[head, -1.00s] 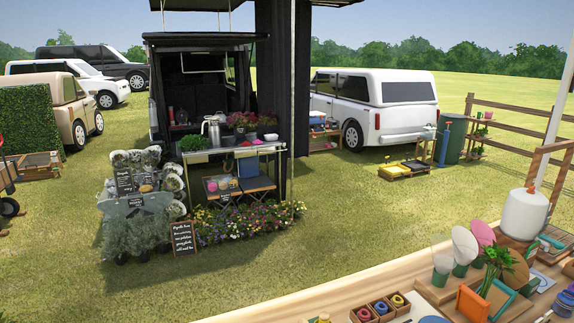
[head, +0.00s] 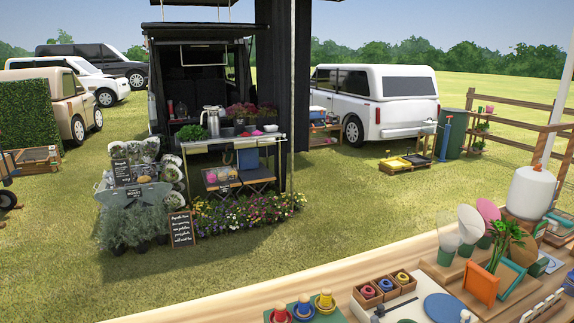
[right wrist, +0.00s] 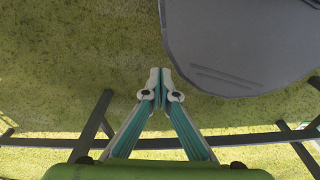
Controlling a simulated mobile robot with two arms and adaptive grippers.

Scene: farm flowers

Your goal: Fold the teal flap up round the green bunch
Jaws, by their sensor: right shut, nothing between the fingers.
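In the head view a green bunch (head: 508,236) of leafy stems stands at the right of the wooden table, leaning. An orange panel (head: 482,284) stands at its lower left and a teal panel (head: 511,276), seemingly the teal flap, stands tilted at its lower right. The stems pass down behind or between them; I cannot tell how they touch. My right gripper (right wrist: 160,92) shows in the right wrist view, shut and empty, over grass, with neither bunch nor flap in that view. My left gripper is in no view.
White and pink cones (head: 470,224) and a white tank (head: 530,192) stand behind the bunch. A blue disc (head: 442,307) and a box of coloured spools (head: 384,287) lie left of it. In the right wrist view, a rounded grey slab (right wrist: 240,45) is close at upper right.

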